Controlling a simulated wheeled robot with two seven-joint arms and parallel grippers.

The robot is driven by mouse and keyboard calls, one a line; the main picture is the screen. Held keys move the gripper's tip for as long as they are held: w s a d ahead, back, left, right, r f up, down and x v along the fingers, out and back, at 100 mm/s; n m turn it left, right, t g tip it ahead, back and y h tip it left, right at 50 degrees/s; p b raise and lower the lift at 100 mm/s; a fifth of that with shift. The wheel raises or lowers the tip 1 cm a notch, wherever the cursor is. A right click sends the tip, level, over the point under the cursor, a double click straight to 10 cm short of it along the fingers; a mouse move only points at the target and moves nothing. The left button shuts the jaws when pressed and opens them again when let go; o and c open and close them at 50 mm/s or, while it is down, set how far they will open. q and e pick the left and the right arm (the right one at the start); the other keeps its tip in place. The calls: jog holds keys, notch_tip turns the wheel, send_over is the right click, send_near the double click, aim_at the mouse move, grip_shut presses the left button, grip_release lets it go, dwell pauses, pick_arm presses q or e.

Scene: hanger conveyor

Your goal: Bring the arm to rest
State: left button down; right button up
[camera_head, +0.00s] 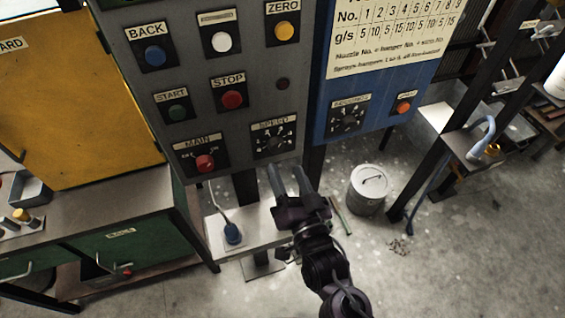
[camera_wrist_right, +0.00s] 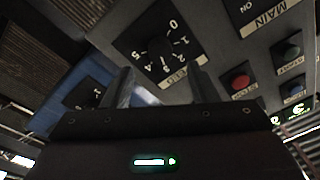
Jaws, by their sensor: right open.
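My right gripper (camera_head: 288,180) is open and empty. In the head view its fingers point up, just below the speed dial (camera_head: 273,139) on the grey control panel (camera_head: 190,80). In the right wrist view the two fingers (camera_wrist_right: 160,88) show on either side of the lower part of the speed dial (camera_wrist_right: 162,50). I cannot tell whether the fingers touch the panel. My right arm comes in from the bottom of the head view. My left gripper is not in view.
A blue panel (camera_head: 375,75) with a dial and an orange button adjoins on the right. A lidded metal can (camera_head: 368,190) stands on the floor. A green workbench (camera_head: 120,245) is at left. A low metal shelf (camera_head: 265,232) lies below the panel. Floor at lower right is mostly clear.

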jog(key=shift+v, duration=1)
jog(key=s+d+f+n+g+h, duration=0.1)
jog(key=s+d+f+g, duration=0.15)
jog(key=f, duration=1.05)
jog(key=s+d+f+n+g+h, duration=0.1)
jog(key=s+d+f+n+g, duration=0.15)
jog(key=f, duration=0.95)
jog(key=s+d+f+n+g+h, duration=0.1)
jog(key=s+d+f+g, duration=0.2)
jog(key=f, duration=1)
jog(key=s+d+f+g+h, duration=0.1)
jog(key=s+d+f+g, duration=0.2)
jog(key=s+f, duration=0.3)
jog(key=s+d+f+g+h, duration=0.1)
jog(key=s+d+f+g, duration=0.2)
jog(key=s, duration=0.6)
jog(key=s+d+f+n+g, duration=0.1)
jog(key=s+d+f+g, duration=0.2)
jog(key=s+d+f, duration=0.3)
notch_tip(320, 180, down, 4)
jog(key=shift+s+d+r+h+b, duration=0.3)
jog(key=shift+s+h+b, duration=0.1)
jog(key=shift+s, duration=0.3)
